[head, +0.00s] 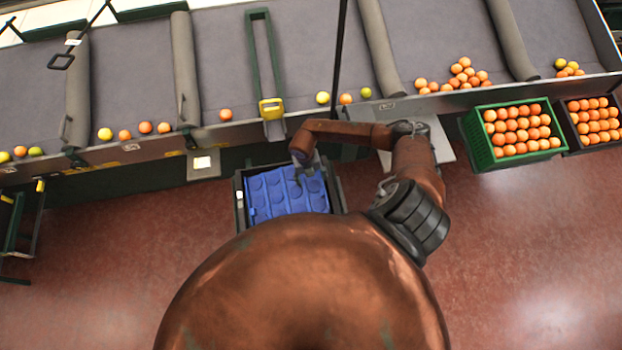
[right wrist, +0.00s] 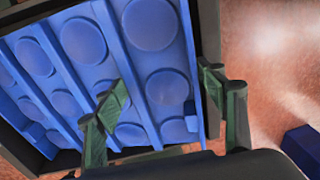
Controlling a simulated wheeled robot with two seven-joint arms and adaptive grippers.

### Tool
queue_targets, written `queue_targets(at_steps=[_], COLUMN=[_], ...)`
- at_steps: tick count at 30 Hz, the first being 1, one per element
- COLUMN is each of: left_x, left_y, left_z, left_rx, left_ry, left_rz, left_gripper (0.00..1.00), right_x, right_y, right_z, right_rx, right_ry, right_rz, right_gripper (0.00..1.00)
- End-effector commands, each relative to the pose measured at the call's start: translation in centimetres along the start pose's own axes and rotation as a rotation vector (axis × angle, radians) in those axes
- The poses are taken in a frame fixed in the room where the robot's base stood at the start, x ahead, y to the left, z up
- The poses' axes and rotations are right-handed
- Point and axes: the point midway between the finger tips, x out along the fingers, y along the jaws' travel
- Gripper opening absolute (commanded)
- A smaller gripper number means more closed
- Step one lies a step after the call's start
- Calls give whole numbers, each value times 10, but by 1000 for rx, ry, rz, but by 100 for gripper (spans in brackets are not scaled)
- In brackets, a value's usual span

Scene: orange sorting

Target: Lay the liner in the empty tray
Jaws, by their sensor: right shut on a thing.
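The liner (head: 262,190) is a blue sheet with rows of round cups. In the head view it lies within the outline of the dark tray (head: 239,205), below the conveyor. It also fills much of the right wrist view (right wrist: 149,72), with dark tray walls (right wrist: 209,30) around it. My right gripper (head: 312,172) is over the liner's upper right part. Its green fingers (right wrist: 163,98) stand apart in the right wrist view, with liner between them, and are shut on the liner. I cannot tell whether the liner touches the tray floor. My left gripper is not in view.
The conveyor (head: 130,80) with loose oranges runs across the top. A green crate (head: 480,150) and a dark crate (head: 575,133), both full of oranges, stand at the right. A blue block-like thing (right wrist: 303,150) shows at the right wrist view's edge. The red floor is clear at lower left.

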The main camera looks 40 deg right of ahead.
Motion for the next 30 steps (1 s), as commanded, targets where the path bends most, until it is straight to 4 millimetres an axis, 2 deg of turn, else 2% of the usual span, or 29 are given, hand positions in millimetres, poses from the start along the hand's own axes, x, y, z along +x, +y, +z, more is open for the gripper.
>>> queue_targets(at_steps=[3, 4, 12, 23, 26, 30], left_x=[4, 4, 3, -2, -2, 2], left_y=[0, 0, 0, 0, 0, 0], left_z=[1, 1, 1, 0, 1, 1], left_rx=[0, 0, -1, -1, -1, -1], left_ry=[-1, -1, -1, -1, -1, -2], left_rz=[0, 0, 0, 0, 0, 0], left_gripper=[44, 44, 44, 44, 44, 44], right_x=[4, 5, 3, -2, -13, -41], right_y=[1, 1, 1, 0, 0, 0], right_z=[0, 0, 0, 0, 1, 2], right_rx=[0, 0, 0, 0, -1, -2], right_ry=[0, 0, 0, 0, -3, -5], right_rz=[1, 0, 0, 0, 2, 2], right_gripper=[39, 65, 83, 83, 83, 83])
